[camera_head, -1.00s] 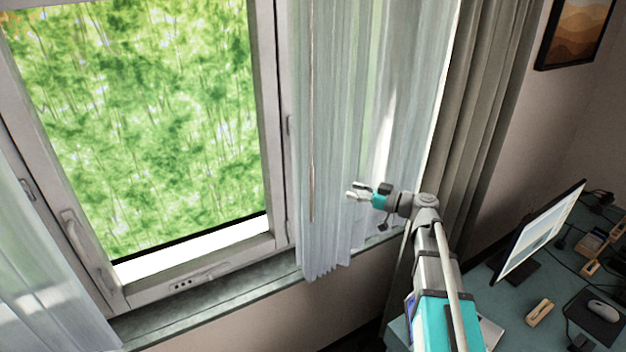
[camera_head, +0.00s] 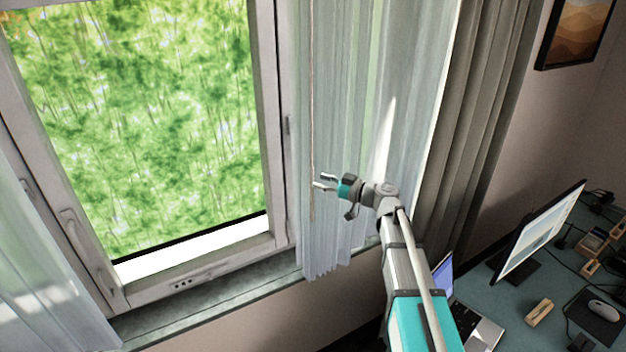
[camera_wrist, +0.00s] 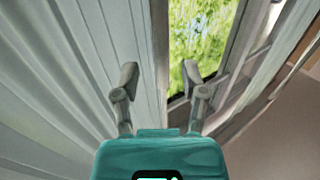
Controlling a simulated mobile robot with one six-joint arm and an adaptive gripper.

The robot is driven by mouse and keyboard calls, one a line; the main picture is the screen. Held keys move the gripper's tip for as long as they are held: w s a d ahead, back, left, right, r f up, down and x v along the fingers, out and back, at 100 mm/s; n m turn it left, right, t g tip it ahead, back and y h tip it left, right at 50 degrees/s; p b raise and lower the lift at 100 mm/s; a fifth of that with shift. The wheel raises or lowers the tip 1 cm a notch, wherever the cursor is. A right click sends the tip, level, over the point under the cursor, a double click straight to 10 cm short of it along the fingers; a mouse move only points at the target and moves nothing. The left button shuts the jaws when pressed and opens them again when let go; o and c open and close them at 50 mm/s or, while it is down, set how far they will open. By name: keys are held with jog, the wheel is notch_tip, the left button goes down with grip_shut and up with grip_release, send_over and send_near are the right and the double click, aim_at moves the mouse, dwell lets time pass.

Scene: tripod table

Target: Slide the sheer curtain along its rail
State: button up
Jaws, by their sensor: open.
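The sheer curtain (camera_head: 385,90) hangs in pale folds to the right of the window opening; it fills the left of the wrist view (camera_wrist: 60,70). A thin brown rod (camera_head: 311,100) hangs upright in front of its left part. My gripper (camera_head: 320,182) is open, its fingers pointing left at the lower part of the rod. In the wrist view the two fingers (camera_wrist: 160,72) stand apart, with a narrow upright strip between them; I cannot tell whether it is the rod or the curtain's edge. No grip on anything shows.
Another sheer curtain (camera_head: 45,270) hangs at the far left. A heavy grey-brown curtain (camera_head: 485,110) hangs right of the sheer one. The sill (camera_head: 215,300) runs below the window. A desk with a monitor (camera_head: 540,235) and laptop (camera_head: 475,325) stands at the lower right.

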aim_at(312, 179)
jog(key=shift+x, duration=1.8)
grip_shut()
